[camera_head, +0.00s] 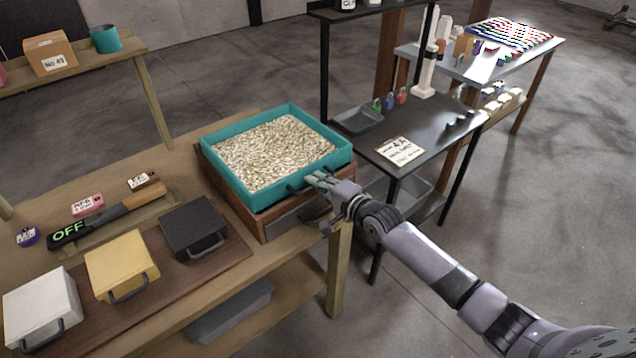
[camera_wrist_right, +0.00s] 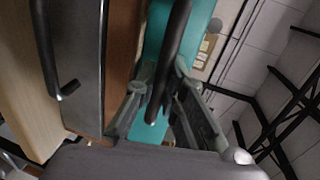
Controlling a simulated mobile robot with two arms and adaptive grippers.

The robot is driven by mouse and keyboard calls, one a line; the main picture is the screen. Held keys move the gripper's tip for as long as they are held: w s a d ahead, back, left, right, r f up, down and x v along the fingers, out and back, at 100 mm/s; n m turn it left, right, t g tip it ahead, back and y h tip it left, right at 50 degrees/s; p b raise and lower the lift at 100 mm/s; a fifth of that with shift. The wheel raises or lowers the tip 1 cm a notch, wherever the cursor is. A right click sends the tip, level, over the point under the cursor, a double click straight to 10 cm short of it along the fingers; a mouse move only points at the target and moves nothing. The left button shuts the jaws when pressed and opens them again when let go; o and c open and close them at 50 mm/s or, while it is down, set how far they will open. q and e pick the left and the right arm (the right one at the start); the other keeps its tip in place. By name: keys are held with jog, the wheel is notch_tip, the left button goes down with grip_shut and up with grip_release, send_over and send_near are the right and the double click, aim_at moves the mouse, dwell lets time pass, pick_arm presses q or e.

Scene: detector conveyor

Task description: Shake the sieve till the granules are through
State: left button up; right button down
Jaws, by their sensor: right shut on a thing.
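The teal sieve (camera_head: 343,157) sits on a brown wooden frame (camera_head: 262,228) on the workbench. Pale granules (camera_head: 275,150) fill it across its whole area. My right gripper (camera_head: 318,180) is at the sieve's front right side, shut on its dark bar handle (camera_head: 298,187). In the right wrist view the handle (camera_wrist_right: 172,50) runs between the fingers, with the teal wall (camera_wrist_right: 205,18) behind it. A grey drawer (camera_head: 295,219) with a dark handle is in the frame below the sieve. What lies inside the drawer is hidden. My left gripper is not in view.
White, yellow (camera_head: 121,264) and black (camera_head: 193,228) lidded boxes stand on the bench at the left. Behind them lies a detector-like bar marked OFF (camera_head: 68,233). A dark table (camera_head: 425,140) with a tray and a sign stands at the right.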

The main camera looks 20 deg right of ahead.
aim_at(309, 173)
jog(key=shift+w+a+f+b, duration=0.1)
jog(key=shift+w+b, duration=0.15)
jog(key=shift+b, duration=0.05)
jog(key=b+x, duration=0.2)
jog(key=x, duration=0.1)
jog(key=r+b+x, duration=0.1)
jog(key=x, duration=0.1)
jog(key=shift+w, duration=0.2)
jog(key=shift+s+r, duration=0.1)
jog(key=shift+r, duration=0.15)
jog(key=c, duration=2)
grip_release()
jog(key=shift+o, duration=0.3)
jog(key=shift+w+a+f, duration=0.15)
jog(key=shift+w, duration=0.05)
jog(key=shift+s, duration=0.1)
